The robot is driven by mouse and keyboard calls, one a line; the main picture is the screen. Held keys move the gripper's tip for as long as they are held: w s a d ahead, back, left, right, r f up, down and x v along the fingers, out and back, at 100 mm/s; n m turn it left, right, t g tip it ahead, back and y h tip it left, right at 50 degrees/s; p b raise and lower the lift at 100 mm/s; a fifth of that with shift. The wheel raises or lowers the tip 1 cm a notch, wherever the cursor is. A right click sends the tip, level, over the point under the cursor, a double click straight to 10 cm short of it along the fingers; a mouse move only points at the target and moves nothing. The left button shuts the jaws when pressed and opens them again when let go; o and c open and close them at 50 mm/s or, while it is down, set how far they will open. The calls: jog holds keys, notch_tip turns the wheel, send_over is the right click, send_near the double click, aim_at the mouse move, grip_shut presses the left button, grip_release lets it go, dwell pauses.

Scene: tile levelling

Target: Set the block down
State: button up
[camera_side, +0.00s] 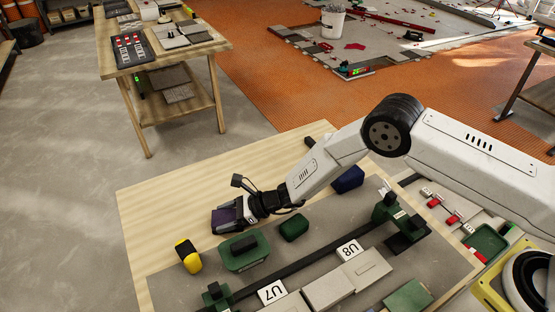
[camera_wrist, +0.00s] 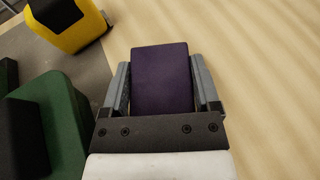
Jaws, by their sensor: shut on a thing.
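The block is dark purple (camera_wrist: 162,80) and sits between the two grey fingers of my gripper (camera_wrist: 163,90) in the wrist view. My gripper is shut on it, with a finger against each side. In the side view the purple block (camera_side: 226,217) is at the end of my gripper (camera_side: 236,214), over the left part of the wooden table (camera_side: 155,205), close to the edge of the grey mat. I cannot tell whether the underside of the block touches the table.
A yellow and black block (camera_side: 188,256) stands left of a green block with a black top (camera_side: 240,252). A small green block (camera_side: 294,228) and a dark blue block (camera_side: 348,180) are farther right. Bare wood lies left of and behind my gripper.

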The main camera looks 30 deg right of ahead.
jog(key=shift+f, duration=0.1)
jog(key=o, duration=1.3)
jog(key=shift+s+d+r, duration=0.15)
jog(key=shift+d+r, duration=0.25)
jog(key=shift+d, duration=0.2)
jog(key=shift+v, duration=5.35)
jog(key=shift+s, duration=0.1)
